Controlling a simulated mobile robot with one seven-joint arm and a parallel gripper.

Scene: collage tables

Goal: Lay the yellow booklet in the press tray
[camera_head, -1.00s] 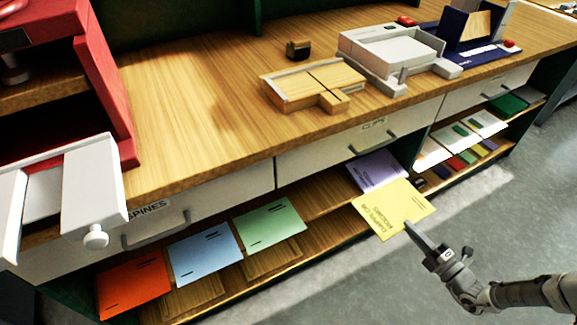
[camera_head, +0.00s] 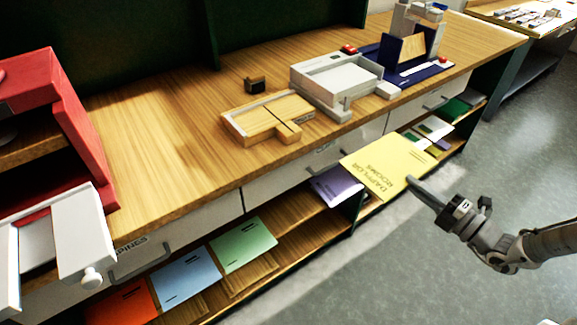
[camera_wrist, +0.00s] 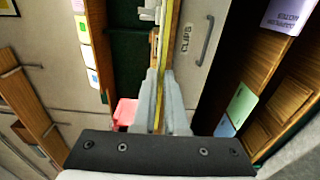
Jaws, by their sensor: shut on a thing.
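The yellow booklet (camera_head: 388,165) is held up in front of the bench in the head view, above the lower shelf and overlapping the bench's front edge. My gripper (camera_head: 412,183) is shut on its near right edge. In the wrist view the booklet (camera_wrist: 168,45) shows edge-on as a thin yellow strip between the two fingers (camera_wrist: 160,105). A grey-white machine with a shallow tray (camera_head: 335,78) stands on the bench. A red frame (camera_head: 65,125) at the left has a white tray with a knob (camera_head: 80,235) at its front. Which one is the press tray cannot be told.
A wooden tray (camera_head: 250,122) and a small dark block (camera_head: 255,85) are on the bench. A dark blue device (camera_head: 405,70) stands at the back right. Orange (camera_head: 122,303), blue (camera_head: 187,272), green (camera_head: 243,245) and purple (camera_head: 335,186) booklets lie on the lower shelf.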

